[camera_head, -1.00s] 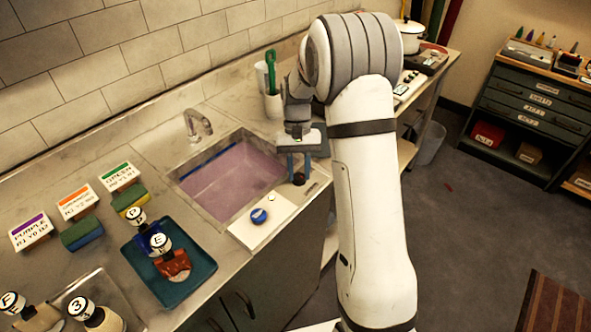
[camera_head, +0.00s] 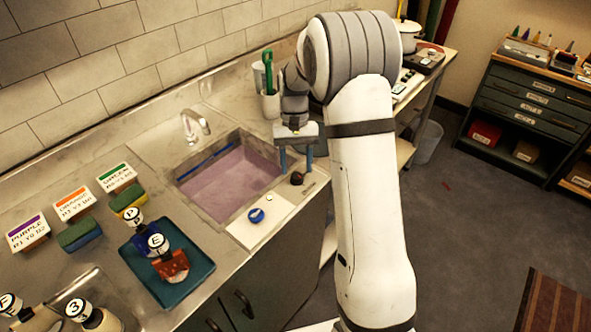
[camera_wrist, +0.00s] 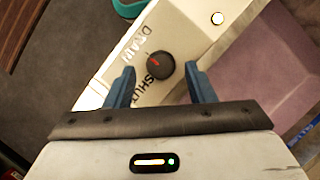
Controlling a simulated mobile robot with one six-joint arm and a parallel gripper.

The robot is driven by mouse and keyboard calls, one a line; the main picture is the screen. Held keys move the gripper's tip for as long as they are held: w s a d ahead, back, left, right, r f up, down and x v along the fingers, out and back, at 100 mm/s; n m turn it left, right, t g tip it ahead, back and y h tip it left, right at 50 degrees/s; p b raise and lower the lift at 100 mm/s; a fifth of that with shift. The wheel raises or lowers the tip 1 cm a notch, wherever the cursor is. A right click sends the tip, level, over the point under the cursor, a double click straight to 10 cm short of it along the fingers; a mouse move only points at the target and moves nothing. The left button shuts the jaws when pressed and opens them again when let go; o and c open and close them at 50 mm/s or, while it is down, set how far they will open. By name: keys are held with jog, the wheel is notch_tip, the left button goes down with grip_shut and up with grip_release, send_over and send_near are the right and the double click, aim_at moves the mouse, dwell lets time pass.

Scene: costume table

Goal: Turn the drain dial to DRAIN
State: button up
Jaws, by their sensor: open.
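The drain dial (camera_wrist: 160,66) is a round dark knob with a red mark, on a pale panel lettered DRAIN and SHUT. In the wrist view the red mark lies on the dial's left part, between the two words; I cannot tell its exact setting. In the head view the dial (camera_head: 297,179) sits at the sink's right front corner. My gripper (camera_head: 297,170) is open above it, pointing down. In the wrist view the gripper's blue fingers (camera_wrist: 160,78) stand on either side of the dial, with gaps between.
The sink (camera_head: 228,182) holds purplish liquid. A blue knob (camera_head: 256,215) and a small white button (camera_head: 269,197) are on the white panel left of the dial. A faucet (camera_head: 194,124) stands behind the sink. A teal tray (camera_head: 190,275) with stamps lies further left.

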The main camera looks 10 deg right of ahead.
jog(key=v, duration=0.5)
jog(key=shift+r, duration=0.4)
